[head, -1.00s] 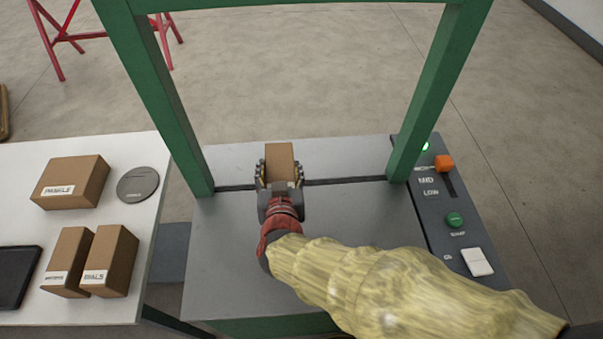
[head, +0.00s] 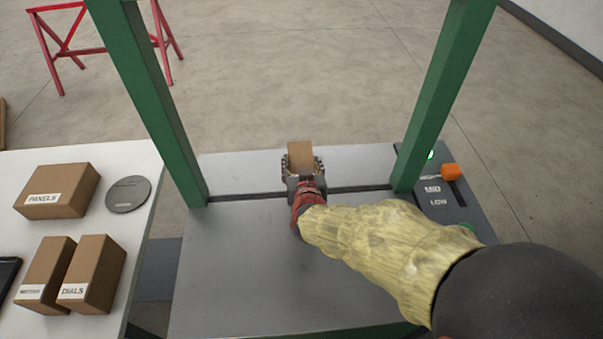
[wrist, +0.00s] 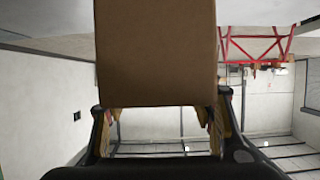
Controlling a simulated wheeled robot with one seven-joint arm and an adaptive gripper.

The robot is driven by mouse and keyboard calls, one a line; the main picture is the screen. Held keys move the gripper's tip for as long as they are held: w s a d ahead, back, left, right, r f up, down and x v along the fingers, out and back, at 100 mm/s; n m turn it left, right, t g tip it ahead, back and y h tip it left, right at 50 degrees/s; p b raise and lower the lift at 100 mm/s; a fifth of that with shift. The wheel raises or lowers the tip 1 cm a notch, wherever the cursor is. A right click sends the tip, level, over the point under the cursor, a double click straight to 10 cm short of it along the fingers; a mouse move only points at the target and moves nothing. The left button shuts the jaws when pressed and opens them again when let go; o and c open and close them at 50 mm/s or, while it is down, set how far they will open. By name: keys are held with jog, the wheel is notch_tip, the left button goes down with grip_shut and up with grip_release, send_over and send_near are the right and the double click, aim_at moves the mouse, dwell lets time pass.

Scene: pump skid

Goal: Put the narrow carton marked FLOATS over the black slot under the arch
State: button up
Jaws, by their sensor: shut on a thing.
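A narrow brown carton (head: 300,155) is held in my gripper (head: 303,163), under the green arch (head: 150,110). No marking shows on its visible faces. The gripper is shut on the carton's sides. The black slot (head: 240,196) runs across the grey bench top between the arch's legs, and its middle is hidden behind my gripper and wrist. The carton appears at or just beyond the slot line; I cannot tell whether it touches the surface. In the wrist view the carton (wrist: 155,50) fills the upper middle, between the fingers.
The white table (head: 130,240) at left holds the PANELS carton (head: 58,190), a grey disc (head: 128,194), the DIALS carton (head: 93,272) and another narrow carton (head: 48,270). A control panel with an orange knob (head: 451,171) is beside the right arch leg. Bare bench lies in front of the slot.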

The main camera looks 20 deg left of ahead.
jog(key=shift+f+b, duration=0.3)
jog(key=shift+f, duration=1.05)
jog(key=shift+f, duration=0.1)
jog(key=o, duration=1.5)
jog(key=shift+s+f, duration=0.1)
jog(key=shift+o, duration=0.2)
jog(key=shift+s+r, duration=0.2)
jog(key=shift+r, duration=0.15)
jog(key=p+v, duration=0.3)
jog(key=v, duration=0.8)
jog(key=shift+s+d+p, duration=0.15)
jog(key=shift+s+p, duration=0.05)
jog(key=shift+p, duration=0.15)
